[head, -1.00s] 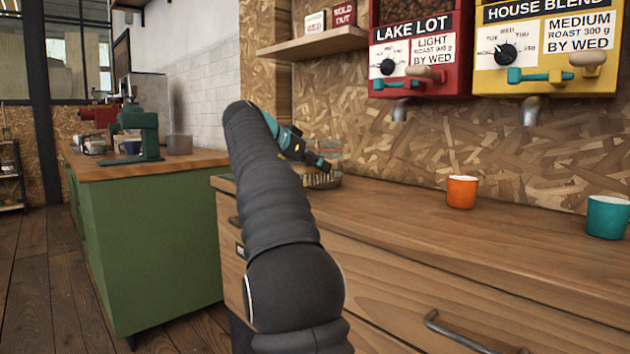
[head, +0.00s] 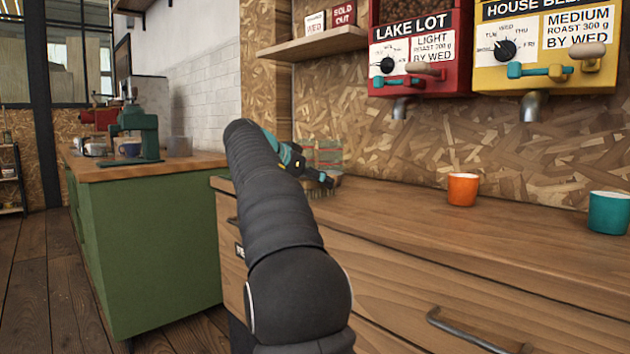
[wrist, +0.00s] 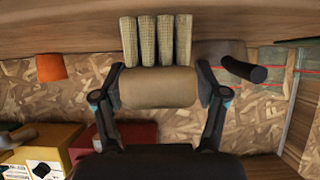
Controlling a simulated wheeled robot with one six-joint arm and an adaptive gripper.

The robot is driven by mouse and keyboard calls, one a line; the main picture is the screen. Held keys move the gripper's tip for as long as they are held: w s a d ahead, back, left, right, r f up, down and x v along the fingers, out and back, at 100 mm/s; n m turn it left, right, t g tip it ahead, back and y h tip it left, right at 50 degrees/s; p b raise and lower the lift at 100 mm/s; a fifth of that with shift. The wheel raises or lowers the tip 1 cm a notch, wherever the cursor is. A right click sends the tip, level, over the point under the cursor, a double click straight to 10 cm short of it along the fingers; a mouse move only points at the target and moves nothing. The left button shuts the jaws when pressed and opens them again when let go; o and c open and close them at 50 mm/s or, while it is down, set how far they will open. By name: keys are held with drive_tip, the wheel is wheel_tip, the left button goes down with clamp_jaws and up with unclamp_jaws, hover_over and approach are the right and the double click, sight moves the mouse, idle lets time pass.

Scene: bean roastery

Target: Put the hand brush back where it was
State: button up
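My gripper (wrist: 160,90) is shut on the hand brush, one finger at each end of its tan block (wrist: 158,87). In the wrist view, which is upside down, its pale bristle tufts (wrist: 156,40) point toward the wooden counter. In the head view my gripper (head: 318,176) is low over the counter's far left end, partly hidden by my arm. The brush shows there only as a small bit of bristles. I cannot tell whether the bristles touch the wood. A dark rounded handle (wrist: 245,69) shows beside one finger; I cannot tell what it belongs to.
A striped stack (head: 327,152) stands close behind my gripper against the chipboard wall. An orange cup (head: 463,189) and a teal cup (head: 608,212) stand farther right on the counter (head: 420,235). Red (head: 420,50) and yellow (head: 545,50) dispensers hang above. The counter between gripper and orange cup is clear.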

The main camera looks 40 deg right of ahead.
drive_tip(key=shift+r, duration=0.25)
drive_tip(key=p+v, duration=0.1)
drive_tip(key=v, duration=1.1)
drive_tip(key=shift+p, duration=0.3)
drive_tip(key=shift+f, duration=0.1)
drive_tip(key=s+a+f+n+t+y, duration=0.1)
drive_tip(key=s+a+f+n+y, duration=0.3)
drive_tip(key=s+a+f, duration=0.4)
drive_tip(key=s+a+f+n+t+y, duration=0.2)
drive_tip(key=s+a+f+n+y, duration=0.2)
drive_tip(key=f, duration=1.1)
drive_tip(key=s+a+f+n+t+y, duration=0.1)
drive_tip(key=s+a+f+n+y, duration=0.3)
drive_tip(key=s+a+f+n, duration=0.5)
drive_tip(key=s+a+f, duration=0.2)
drive_tip(key=s+a, duration=0.3)
drive_tip(key=s, duration=0.3)
drive_tip(key=shift+s+f+t, duration=0.15)
drive_tip(key=shift+f+t, duration=0.1)
drive_tip(key=shift+t, duration=0.05)
